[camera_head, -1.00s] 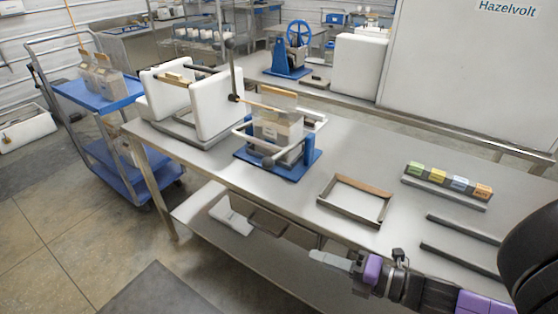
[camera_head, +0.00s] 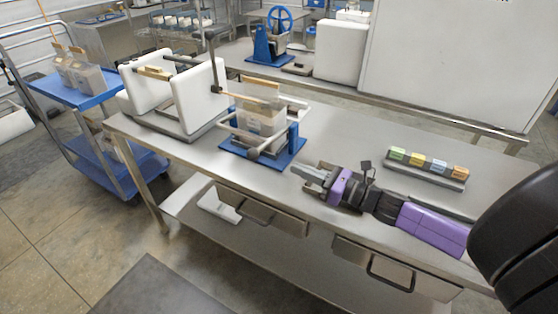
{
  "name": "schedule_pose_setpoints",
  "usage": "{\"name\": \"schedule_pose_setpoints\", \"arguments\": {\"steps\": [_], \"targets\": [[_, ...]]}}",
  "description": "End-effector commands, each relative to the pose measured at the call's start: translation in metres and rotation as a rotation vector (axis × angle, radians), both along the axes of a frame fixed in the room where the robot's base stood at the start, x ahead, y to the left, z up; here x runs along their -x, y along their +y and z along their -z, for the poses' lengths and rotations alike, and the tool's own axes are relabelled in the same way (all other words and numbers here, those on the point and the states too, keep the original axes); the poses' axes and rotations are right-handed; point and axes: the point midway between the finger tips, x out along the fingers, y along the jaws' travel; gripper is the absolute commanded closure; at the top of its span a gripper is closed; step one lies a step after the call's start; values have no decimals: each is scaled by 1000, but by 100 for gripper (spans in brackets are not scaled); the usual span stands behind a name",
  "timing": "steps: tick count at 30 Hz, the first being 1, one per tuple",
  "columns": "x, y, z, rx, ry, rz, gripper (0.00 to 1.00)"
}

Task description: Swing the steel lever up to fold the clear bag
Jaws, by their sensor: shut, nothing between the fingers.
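The clear bag (camera_head: 266,118) with brownish contents stands upright in a blue-based stand (camera_head: 287,153) on the steel table, a tan strip along its top. The steel lever (camera_head: 236,137) is a pale bar low across the front of the bag, with a dark grey knob (camera_head: 252,154) at its front end. My gripper (camera_head: 297,175) is shut and empty. It shows to the right of the stand and nearer the table's front edge, apart from lever and bag. Its exact height over the table is hard to tell.
A white two-panel machine (camera_head: 204,100) stands left of the stand, with a dark upright post (camera_head: 214,65) between them. A rack of coloured blocks (camera_head: 428,164) lies at the right. A blue cart (camera_head: 75,92) stands at the left. Drawers (camera_head: 262,215) hang under the table.

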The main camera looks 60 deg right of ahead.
Motion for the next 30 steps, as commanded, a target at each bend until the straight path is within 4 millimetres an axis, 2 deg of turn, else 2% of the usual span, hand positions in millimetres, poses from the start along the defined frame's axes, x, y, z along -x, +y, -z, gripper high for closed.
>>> {"name": "schedule_pose_setpoints", "arguments": {"steps": [5,12,18,22,30], "targets": [[-21,0,-4,-3,-2,-4,100],[-62,-2,-5,-4,-1,-3,100],[-86,-4,-5,-3,0,-2,100],[-94,-5,-5,-2,1,-1,100],[-97,-6,-4,-2,1,1,100]]}}
